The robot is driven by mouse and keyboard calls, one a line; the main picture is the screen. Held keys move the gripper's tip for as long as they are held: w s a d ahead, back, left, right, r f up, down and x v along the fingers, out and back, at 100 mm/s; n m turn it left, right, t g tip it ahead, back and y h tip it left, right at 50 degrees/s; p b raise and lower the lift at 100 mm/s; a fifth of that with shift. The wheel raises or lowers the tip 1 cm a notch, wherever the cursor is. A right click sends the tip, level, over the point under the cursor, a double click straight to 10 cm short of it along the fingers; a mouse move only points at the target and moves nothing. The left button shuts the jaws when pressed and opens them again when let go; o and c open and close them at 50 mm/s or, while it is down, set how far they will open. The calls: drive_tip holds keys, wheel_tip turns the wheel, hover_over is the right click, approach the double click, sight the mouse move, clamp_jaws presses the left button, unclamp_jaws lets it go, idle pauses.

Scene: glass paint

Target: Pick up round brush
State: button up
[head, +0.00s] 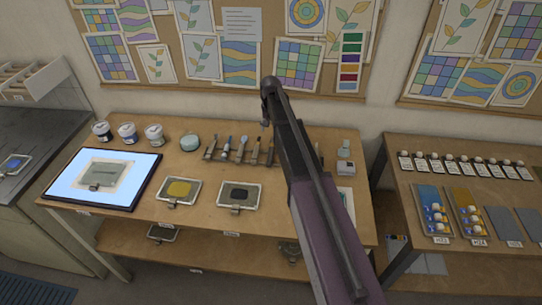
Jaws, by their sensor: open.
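A row of several slim upright-looking tools with brush-like handles stands on small holders near the back of the middle wooden table. One of these tools (227,146) has a bluish upper part, and another tool (211,147) is at the row's left end. They are too small to tell which is the round brush. My arm crosses the picture from the bottom right up to above the row's right end and covers part of the row. My gripper cannot be made out; it seems hidden behind the arm.
A lit light pad (68,192) with a glass panel lies at the table's left. A second table (460,195) is on the right.

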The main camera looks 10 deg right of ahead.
drive_tip(key=b, duration=0.7)
hover_over(271, 151)
drive_tip(key=shift+w+f, duration=0.15)
drive_tip(key=shift+f, duration=3.35)
drive_tip(key=shift+f, duration=0.15)
drive_tip(key=shift+s+f+b, duration=0.2)
drive_tip(key=shift+f+b, duration=2.15)
drive_tip(key=shift+f, duration=0.1)
clamp_jaws()
